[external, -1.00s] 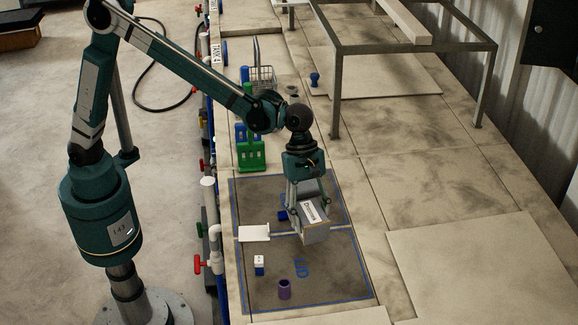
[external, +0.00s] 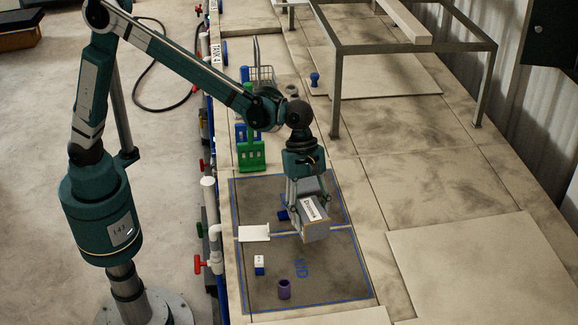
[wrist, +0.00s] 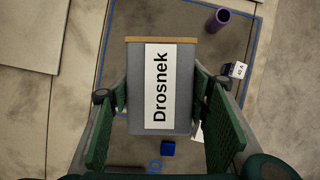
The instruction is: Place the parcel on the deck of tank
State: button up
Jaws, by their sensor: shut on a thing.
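The parcel is a grey box (external: 316,230) with a brown edge and a white label. In the wrist view the parcel (wrist: 183,100) sits between the two green finger pads, and its label reads "Drosnek". My gripper (external: 308,208) is shut on the parcel and holds it over the dark blue-outlined area (external: 340,275) of the tank deck. Whether the parcel's underside touches the deck cannot be told. The parcel hides part of that area.
A purple cylinder (external: 284,289), a white and blue cube (external: 259,265) and a white plate (external: 254,233) are near the parcel. A blue block (wrist: 168,148) is partly hidden by my gripper in the external view. A green holder (external: 251,155) stands further back. The outlined area's right front is clear.

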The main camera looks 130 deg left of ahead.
jog(key=s+a+n, duration=0.1)
jog(key=s+a, duration=1)
jog(key=a, duration=0.4)
jog(key=s+a, duration=1.2)
jog(key=a, duration=0.4)
jog(key=s+a+n, duration=0.1)
jog(key=s+a, duration=1.1)
jog(key=a, duration=0.3)
jog(key=shift+s+a+n+y+b, duration=0.25)
jog(key=shift+a+n+y+b, duration=0.05)
jog(key=shift+a+y+b, duration=0.1)
jog(key=shift+f, duration=0.1)
jog(key=shift+f, duration=2.9)
jog(key=shift+f, duration=2.1)
